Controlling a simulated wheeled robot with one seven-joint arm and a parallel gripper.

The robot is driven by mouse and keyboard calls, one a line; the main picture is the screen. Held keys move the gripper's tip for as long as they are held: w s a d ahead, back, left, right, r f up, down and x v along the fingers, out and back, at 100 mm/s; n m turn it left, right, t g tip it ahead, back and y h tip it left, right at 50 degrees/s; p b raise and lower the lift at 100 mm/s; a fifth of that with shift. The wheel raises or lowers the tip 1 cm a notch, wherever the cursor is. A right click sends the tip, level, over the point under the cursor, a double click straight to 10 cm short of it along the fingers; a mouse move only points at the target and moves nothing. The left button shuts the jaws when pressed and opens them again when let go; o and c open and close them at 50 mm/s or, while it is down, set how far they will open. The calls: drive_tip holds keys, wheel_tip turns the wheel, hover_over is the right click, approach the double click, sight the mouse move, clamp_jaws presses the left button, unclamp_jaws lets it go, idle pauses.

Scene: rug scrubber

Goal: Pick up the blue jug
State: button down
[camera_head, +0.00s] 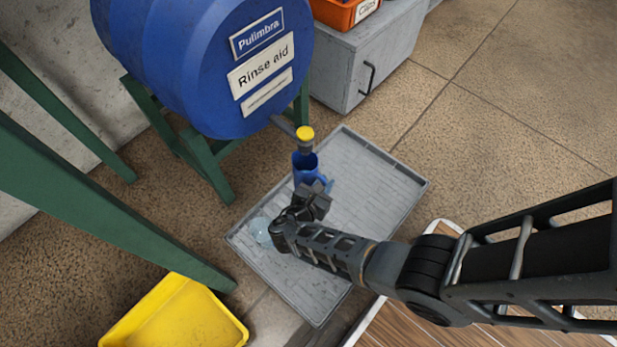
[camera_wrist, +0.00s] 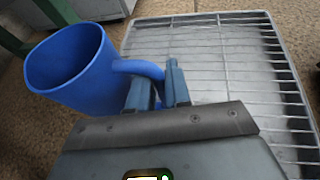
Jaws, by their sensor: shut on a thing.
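The blue jug (camera_head: 301,174) is in the head view, below the yellow-topped tap (camera_head: 305,136) of the blue drum, with its open mouth facing up. In the wrist view the jug (camera_wrist: 72,72) fills the left side, and its handle (camera_wrist: 138,68) reaches right to my fingers. My gripper (camera_head: 322,188) is at the jug's near right side. In the wrist view my gripper (camera_wrist: 157,84) is shut on the jug's handle, with a finger on each side of it. I cannot tell whether the jug touches the tray or is just above it.
A grey ribbed tray (camera_head: 390,180) lies under the jug, with a clear wet patch (camera_head: 262,231) on it. The blue drum (camera_head: 200,60) rests on a green stand (camera_head: 215,172). A grey cabinet (camera_head: 335,75) and a yellow bin (camera_head: 180,315) stand nearby.

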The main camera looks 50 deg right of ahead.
drive_tip(key=shift+r, duration=0.15)
drive_tip(key=shift+r+p, duration=0.55)
drive_tip(key=shift+p, duration=0.05)
drive_tip(key=r+p, duration=0.2)
drive_tip(key=shift+s+r, duration=0.3)
drive_tip(key=shift+r, duration=0.05)
drive_tip(key=s+p, duration=0.5)
drive_tip(key=s, duration=1.2)
drive_tip(key=shift+s+f+p, duration=0.2)
drive_tip(key=shift+f+p, duration=0.1)
